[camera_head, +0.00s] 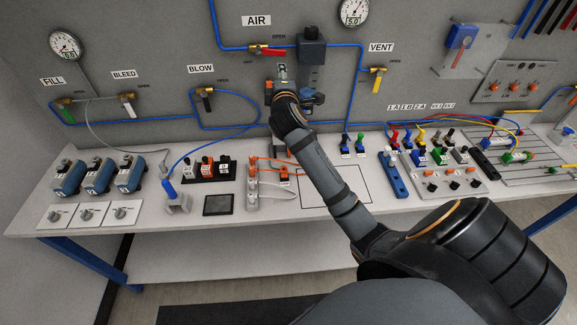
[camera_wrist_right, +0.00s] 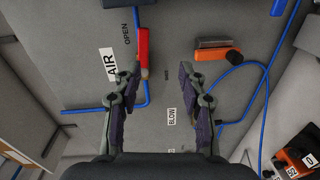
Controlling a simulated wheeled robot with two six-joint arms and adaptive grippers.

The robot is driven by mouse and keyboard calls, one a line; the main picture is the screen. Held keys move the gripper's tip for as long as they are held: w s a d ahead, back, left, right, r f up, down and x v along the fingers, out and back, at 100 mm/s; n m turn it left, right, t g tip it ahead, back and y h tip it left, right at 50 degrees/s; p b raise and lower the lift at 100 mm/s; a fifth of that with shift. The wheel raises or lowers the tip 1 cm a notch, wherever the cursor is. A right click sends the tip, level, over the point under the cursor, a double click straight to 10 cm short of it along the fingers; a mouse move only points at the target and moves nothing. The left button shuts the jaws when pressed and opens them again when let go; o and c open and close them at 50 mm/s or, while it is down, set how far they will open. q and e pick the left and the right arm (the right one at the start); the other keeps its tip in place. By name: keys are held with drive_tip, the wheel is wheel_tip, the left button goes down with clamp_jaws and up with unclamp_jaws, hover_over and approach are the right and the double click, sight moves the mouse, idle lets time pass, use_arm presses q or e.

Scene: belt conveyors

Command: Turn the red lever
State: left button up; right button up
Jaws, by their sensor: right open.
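The red lever (camera_head: 272,52) is on the brass valve (camera_head: 252,50) under the AIR label on the grey wall panel. It lies roughly level, pointing right along the blue pipe. In the right wrist view the red lever (camera_wrist_right: 143,52) runs downward just inside the left fingertip; I cannot tell whether they touch. My right gripper (camera_head: 282,73) is just below the lever in the head view. It is open and empty, its two fingers apart in the right wrist view (camera_wrist_right: 159,72). My left gripper is not in view.
A dark block (camera_head: 312,45) sits on the pipe right of the lever. The BLOW valve (camera_head: 207,92) and VENT valve (camera_head: 377,72) are on the panel at either side. Below, the bench (camera_head: 130,220) holds switches, cables and a dark flat pad (camera_head: 218,205).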

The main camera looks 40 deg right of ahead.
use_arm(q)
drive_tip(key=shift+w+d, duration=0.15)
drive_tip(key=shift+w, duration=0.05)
use_arm(e)
drive_tip(key=s+a+f+m+g+y, duration=0.2)
drive_tip(key=s+f, duration=0.3)
drive_tip(key=f, duration=0.5)
drive_tip(key=s+a+f+m+g+y, duration=0.2)
drive_tip(key=s+f, duration=0.4)
drive_tip(key=f, duration=0.5)
drive_tip(key=shift+s+a+m+g, duration=0.15)
drive_tip(key=shift+a+m+g, duration=0.6)
drive_tip(key=shift+g, duration=0.15)
